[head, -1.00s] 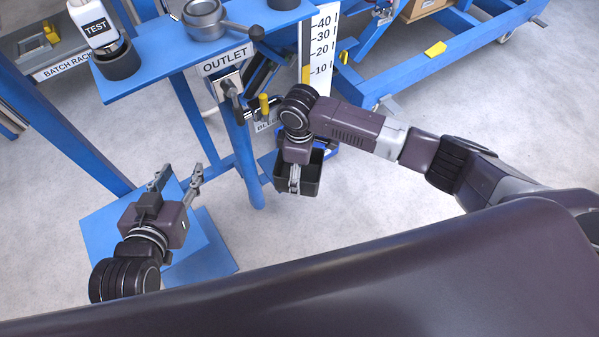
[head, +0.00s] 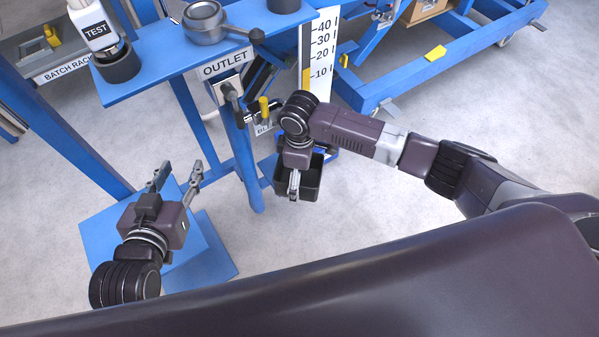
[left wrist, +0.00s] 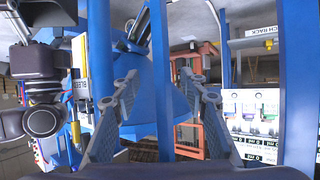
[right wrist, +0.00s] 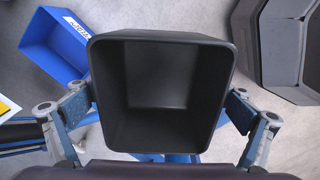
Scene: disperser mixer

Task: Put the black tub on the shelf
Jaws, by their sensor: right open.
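The black tub (head: 312,182) is at the centre of the head view, its open top facing up, in front of the blue stand. In the right wrist view the empty tub (right wrist: 155,75) fills the middle. My right gripper (head: 294,194) is over the tub, with one finger at each side of it in the right wrist view; its jaws are open. Contact with the tub is unclear. A blue shelf (head: 175,62) runs across the upper left. My left gripper (head: 177,172) is open and empty, above a low blue platform (head: 205,262).
A bottle marked TEST (head: 93,25) in a dark holder (head: 118,66) and a metal pan (head: 205,20) stand on the shelf.

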